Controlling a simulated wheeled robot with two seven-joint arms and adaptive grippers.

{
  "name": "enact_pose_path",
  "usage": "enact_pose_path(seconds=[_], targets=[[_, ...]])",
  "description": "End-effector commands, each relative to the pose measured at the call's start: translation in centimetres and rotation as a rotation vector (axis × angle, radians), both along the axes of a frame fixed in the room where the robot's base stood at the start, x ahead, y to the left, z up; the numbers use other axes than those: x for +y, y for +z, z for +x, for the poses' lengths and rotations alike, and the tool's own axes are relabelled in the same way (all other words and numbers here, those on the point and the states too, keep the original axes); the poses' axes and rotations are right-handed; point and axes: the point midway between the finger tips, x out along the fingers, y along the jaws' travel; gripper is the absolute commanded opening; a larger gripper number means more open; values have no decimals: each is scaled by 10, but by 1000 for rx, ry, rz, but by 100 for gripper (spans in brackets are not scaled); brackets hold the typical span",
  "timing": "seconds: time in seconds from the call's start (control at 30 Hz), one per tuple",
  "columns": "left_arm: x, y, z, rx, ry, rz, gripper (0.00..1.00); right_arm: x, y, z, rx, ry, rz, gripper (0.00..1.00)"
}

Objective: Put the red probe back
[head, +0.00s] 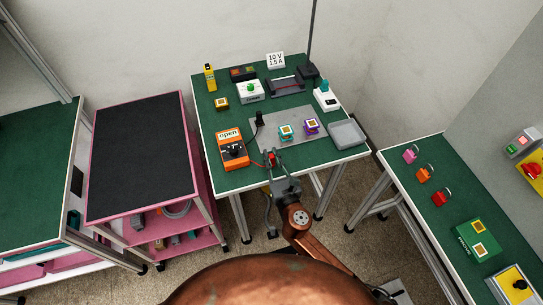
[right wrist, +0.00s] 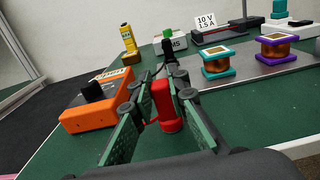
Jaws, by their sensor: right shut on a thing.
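The red probe (right wrist: 165,103) stands roughly upright between the green-padded fingers of my right gripper (right wrist: 158,88). In the head view the red probe (head: 272,159) is a small red spot at the tip of my right gripper (head: 271,155), over the front part of the green table. My right gripper is shut on it. The fingers hide part of the probe, and I cannot tell whether its lower end touches the table. A black upright probe-like piece (head: 259,118) stands farther back, at the left edge of the grey plate. My left gripper is not in view.
The orange switch box (head: 232,149) marked "open" stands close left of the gripper. The grey plate (head: 290,138) carries teal (head: 286,132) and purple (head: 311,126) coil blocks. A yellow meter (head: 209,77) stands at the back left, a grey tray (head: 347,133) at the right.

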Motion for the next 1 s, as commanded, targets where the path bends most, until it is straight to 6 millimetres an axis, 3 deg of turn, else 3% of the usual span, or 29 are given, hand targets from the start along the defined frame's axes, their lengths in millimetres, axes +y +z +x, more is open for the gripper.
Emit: enact_pose_path(seconds=[0.3,0.63,0.77,1.0], targets=[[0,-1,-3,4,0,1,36,0,-1,0,1,0,0,32],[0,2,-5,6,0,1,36,0,3,-1,0,0,0,32],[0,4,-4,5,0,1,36,-7,1,-18,3,-1,-1,32],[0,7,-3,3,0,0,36,-23,1,-67,3,-1,0,32]])
